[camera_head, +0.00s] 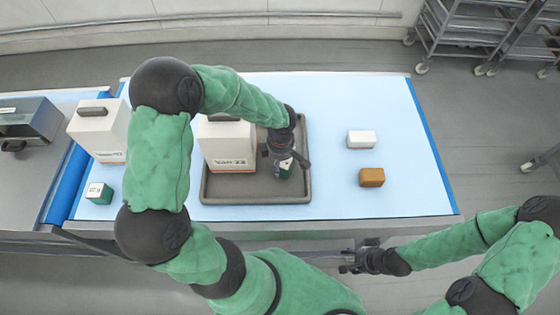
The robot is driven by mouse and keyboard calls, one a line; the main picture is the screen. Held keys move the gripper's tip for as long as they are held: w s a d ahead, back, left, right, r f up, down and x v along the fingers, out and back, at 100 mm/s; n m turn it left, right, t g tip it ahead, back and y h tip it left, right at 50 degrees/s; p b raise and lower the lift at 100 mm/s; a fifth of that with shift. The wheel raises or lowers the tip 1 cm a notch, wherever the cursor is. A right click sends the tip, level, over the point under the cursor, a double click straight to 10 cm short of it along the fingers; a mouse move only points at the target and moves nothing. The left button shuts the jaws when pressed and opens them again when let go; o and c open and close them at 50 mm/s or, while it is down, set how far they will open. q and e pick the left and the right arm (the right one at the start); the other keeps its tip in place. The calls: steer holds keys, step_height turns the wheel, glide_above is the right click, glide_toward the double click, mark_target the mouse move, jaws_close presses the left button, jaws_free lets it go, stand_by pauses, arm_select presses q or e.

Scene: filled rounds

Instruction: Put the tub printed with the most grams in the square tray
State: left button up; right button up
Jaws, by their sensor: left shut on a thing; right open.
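My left gripper (284,158) is shut on a small green tub with a white printed label (286,168), over the right part of the grey square tray (256,196). I cannot tell whether this tub touches the tray floor. A similar small green and white tub (98,193) stands on the table at far left; its print is too small to read surely. My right gripper (350,258) is open and empty, in front of the table's front edge.
Another large white container with a dark handle (97,132) stands at the left. A white block (361,139) and a brown block (372,177) lie right of the tray. A grey metal appliance (30,122) is at far left. The table's right end is clear.

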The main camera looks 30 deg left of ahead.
arm_select(q)
steer(key=shift+f, duration=0.1)
steer(key=o, duration=1.7)
steer(key=shift+c, duration=0.2)
step_height(320, 180, up, 12)
steer(key=shift+s+d+r, duration=0.1)
steer(key=shift+d+r, duration=0.05)
